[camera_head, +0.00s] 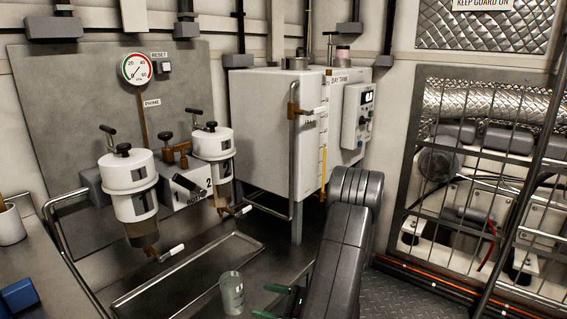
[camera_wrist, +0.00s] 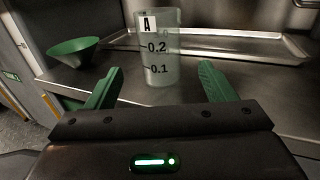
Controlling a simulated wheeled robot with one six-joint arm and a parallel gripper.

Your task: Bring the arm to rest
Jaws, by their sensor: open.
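My gripper (camera_wrist: 158,88) is open, with its green fingers spread apart in the wrist view. Its green fingers (camera_head: 281,301) also show low in the head view, partly hidden by my dark arm. A clear beaker (camera_wrist: 158,48) marked A, 0.2 and 0.1 stands upright just beyond the fingers, and nothing is held between them. The same beaker (camera_head: 232,293) shows in the head view, left of my arm, on the grey metal surface.
A green funnel (camera_wrist: 74,50) lies left of the beaker. A shallow metal tray (camera_head: 187,270) lies behind it. Two white filter housings (camera_head: 128,172) hang on the wall panel. A white day tank (camera_head: 270,130) and a barred guard (camera_head: 480,190) stand behind and right.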

